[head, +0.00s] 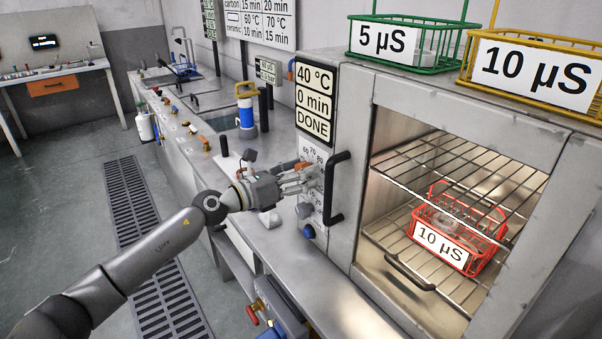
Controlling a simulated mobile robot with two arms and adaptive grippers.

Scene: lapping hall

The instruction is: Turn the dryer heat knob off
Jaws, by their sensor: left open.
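The dryer (348,110) stands at the right, with a narrow control panel on its front left side. Its display (314,103) reads 40 °C, 0 min, DONE. A printed scale with numbers such as 60 and 70 shows on the panel just above my left gripper (308,178). That gripper is open, with its fingers at the panel around this dial. The heat knob there is mostly hidden by the fingers, so I cannot tell its setting or whether they touch it. A grey knob (303,210) and a blue knob (308,231) sit lower on the panel. My right gripper is out of view.
A black door handle (336,188) sticks out close right of the gripper. The dryer chamber shows wire racks and a red basket (458,240) labelled 10 µS. Green (412,68) and yellow (532,40) baskets stand on top. A steel counter (285,255) runs below my arm.

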